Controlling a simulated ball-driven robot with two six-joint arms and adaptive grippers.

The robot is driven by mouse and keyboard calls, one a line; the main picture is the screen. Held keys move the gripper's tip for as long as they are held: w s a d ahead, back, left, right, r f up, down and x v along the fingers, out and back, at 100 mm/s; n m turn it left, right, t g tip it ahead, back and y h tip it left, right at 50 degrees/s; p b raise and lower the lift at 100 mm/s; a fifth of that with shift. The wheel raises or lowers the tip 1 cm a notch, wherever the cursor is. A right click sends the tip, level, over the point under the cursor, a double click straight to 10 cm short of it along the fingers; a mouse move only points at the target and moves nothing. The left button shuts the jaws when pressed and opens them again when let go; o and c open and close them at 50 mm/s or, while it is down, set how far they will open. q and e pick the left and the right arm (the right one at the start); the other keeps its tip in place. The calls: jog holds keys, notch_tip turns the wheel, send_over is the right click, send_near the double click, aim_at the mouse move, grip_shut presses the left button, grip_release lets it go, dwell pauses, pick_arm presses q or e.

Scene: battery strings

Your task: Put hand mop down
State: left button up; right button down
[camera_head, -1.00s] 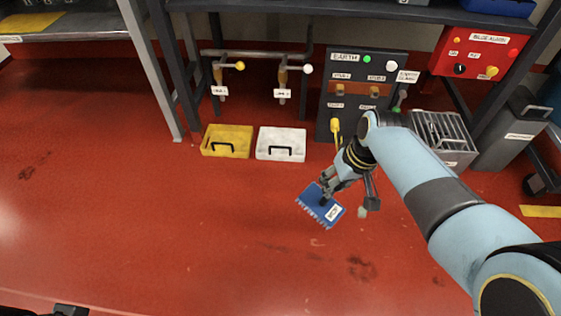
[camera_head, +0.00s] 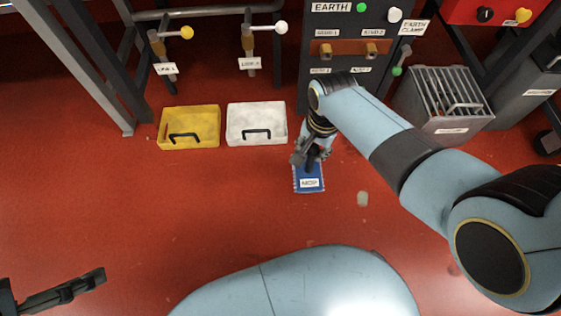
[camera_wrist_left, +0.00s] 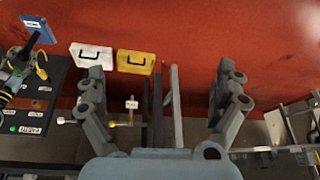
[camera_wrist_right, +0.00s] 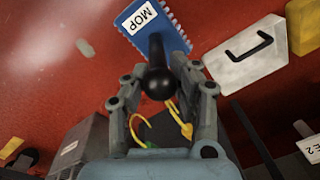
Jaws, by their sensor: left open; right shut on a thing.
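The hand mop (camera_head: 309,180) is a blue pad with a fringed edge, a white MOP label and a dark handle. My right gripper (camera_head: 312,155) is shut on its handle, just right of the white tray in the head view. In the right wrist view the mop (camera_wrist_right: 172,18) extends beyond the fingers, and its black handle knob (camera_wrist_right: 158,82) sits between the fingertips of the right gripper (camera_wrist_right: 160,75). I cannot tell whether the pad touches the floor. My left gripper (camera_wrist_left: 163,85) is open and empty; its finger shows at the lower left of the head view (camera_head: 65,290).
A yellow tray (camera_head: 205,112) and a white tray (camera_head: 273,109) with black handles stand on the red floor. An EARTH panel (camera_head: 333,30) rises behind the mop. A slatted metal bin (camera_head: 425,120) stands to the right. A pale spot (camera_head: 362,199) marks the floor. The left floor is clear.

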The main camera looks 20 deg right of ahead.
jog(key=shift+w+a+f+b, duration=0.95)
jog(key=shift+a+f+b, duration=0.05)
jog(key=shift+f, duration=0.1)
pick_arm(q)
notch_tip(320, 180, down, 7)
jog(key=t+b, duration=0.3)
jog(key=t, duration=0.3)
jog(key=w+d+r+m+t+h+b, duration=0.1)
jog(key=w+r+t, duration=0.2)
jog(key=r, duration=0.4)
jog(key=w+d+r+m+t+h+b, duration=0.1)
jog(key=w+r+t, duration=0.3)
jog(key=r, duration=0.4)
jog(key=w+d+r+m+t+h+b, duration=0.1)
jog(key=w+r+t+h+b, duration=0.1)
jog(key=w+r+t, duration=0.2)
jog(key=shift+r+t, duration=1)
jog(key=shift+r, duration=1.25)
pick_arm(e)
jog(key=w+a+f, duration=0.3)
jog(key=w+f, duration=0.1)
jog(key=f, duration=0.2)
jog(key=shift+a+f, duration=0.35)
jog(key=shift+a, duration=0.05)
pick_arm(q)
jog(key=shift+d+r, duration=0.1)
jog(key=shift+r, duration=0.15)
pick_arm(e)
jog(key=shift+w+f, duration=0.1)
jog(key=shift+f, duration=0.05)
